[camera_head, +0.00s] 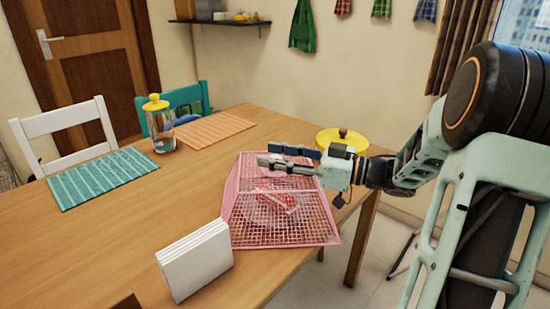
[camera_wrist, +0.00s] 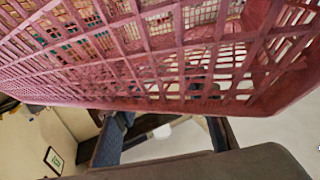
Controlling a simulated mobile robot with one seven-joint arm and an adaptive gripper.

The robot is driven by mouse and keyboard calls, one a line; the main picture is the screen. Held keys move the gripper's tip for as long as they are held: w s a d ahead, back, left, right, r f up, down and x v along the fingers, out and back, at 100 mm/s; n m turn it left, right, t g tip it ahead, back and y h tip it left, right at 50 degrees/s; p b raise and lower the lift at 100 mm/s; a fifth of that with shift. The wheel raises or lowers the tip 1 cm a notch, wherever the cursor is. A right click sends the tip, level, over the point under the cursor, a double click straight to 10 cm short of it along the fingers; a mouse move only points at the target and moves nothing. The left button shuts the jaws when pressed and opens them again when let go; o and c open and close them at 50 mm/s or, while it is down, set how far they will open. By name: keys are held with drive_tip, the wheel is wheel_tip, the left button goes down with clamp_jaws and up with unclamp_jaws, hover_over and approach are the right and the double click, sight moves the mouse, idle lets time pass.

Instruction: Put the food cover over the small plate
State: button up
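The food cover (camera_head: 312,229) is a pink mesh frame near the table's right side in the head view. Through its mesh I see a pale, round shape with red and white on it, likely the small plate (camera_head: 268,215) with food; the mesh partly hides it. My gripper (camera_head: 275,158) is at the cover's far edge, its two fingers apart. In the wrist view the pink mesh (camera_wrist: 150,60) fills the upper half, its rim crossing in front of the fingers (camera_wrist: 165,125), which stand wide apart. The fingertips are hidden there, and contact with the cover cannot be told.
A white upright block of panels (camera_head: 195,262) stands at the near edge. A yellow lidded pot (camera_head: 342,138) is behind my gripper. A clear jar with a yellow lid (camera_head: 160,125), a teal mat (camera_head: 100,178) and an orange mat (camera_head: 213,129) are left and behind. The table's middle-left is clear.

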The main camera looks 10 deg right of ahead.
drive_tip(key=p+v, duration=0.3)
drive_tip(key=v, duration=0.9)
drive_tip(key=shift+w, duration=0.1)
